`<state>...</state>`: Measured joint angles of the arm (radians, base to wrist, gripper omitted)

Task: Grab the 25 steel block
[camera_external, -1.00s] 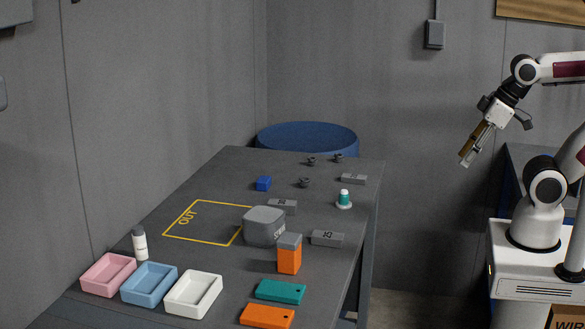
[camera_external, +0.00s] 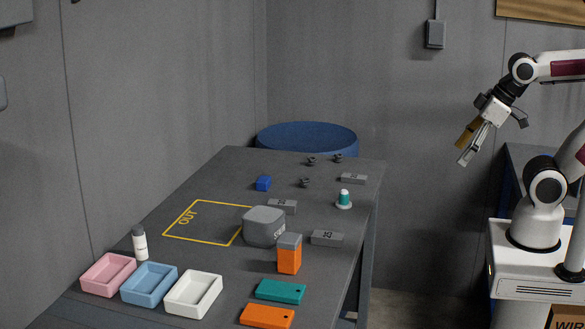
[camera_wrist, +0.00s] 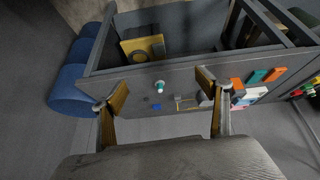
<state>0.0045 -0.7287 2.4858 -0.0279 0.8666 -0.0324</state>
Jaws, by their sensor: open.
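Three flat grey steel blocks lie on the dark table in the external view. One is near the right edge beside the orange box (camera_external: 326,238), one is at mid-table (camera_external: 282,206), and one is toward the far right (camera_external: 353,179). Each has a dark marking on top, too small to read surely, so I cannot tell which is the 25 block. My gripper (camera_external: 467,149) hangs in the air right of the table, clear of all of them. In the wrist view my gripper (camera_wrist: 160,91) is open and empty. The blocks are too small there to identify.
On the table (camera_external: 215,180) are a grey rounded container (camera_external: 263,226), an orange box with grey top (camera_external: 289,256), a teal-and-white bottle (camera_external: 344,200), a blue block (camera_external: 263,183), and a white bottle (camera_external: 139,243). Pink, blue and white trays stand front left. A blue drum (camera_external: 307,138) stands behind.

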